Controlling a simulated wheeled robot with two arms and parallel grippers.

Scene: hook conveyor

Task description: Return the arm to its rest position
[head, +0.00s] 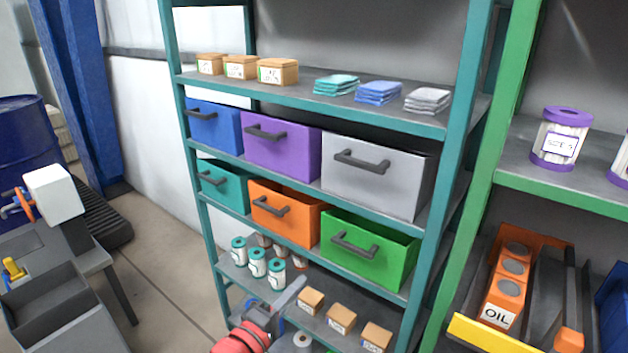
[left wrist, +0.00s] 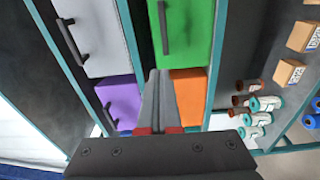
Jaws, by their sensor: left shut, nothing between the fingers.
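My left gripper (head: 298,287) shows at the bottom middle of the head view, in front of the lower part of the teal shelf rack (head: 455,170). Part of my red and grey arm shows below it. In the left wrist view the two grey fingers (left wrist: 160,78) lie together, shut and empty. Beyond them in that view are the green bin (left wrist: 186,45), the purple bin (left wrist: 120,100) and the orange bin (left wrist: 188,95). I cannot tell how far the fingertips are from the shelf. My right gripper is in neither view.
Drawer bins such as the grey one (head: 375,180) fill the middle shelves. Cans (head: 257,262) and small boxes (head: 342,318) stand on the low shelf near my arm. A green rack (head: 490,185) is at right. A workbench (head: 55,310) is at left, with open floor (head: 165,260) between.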

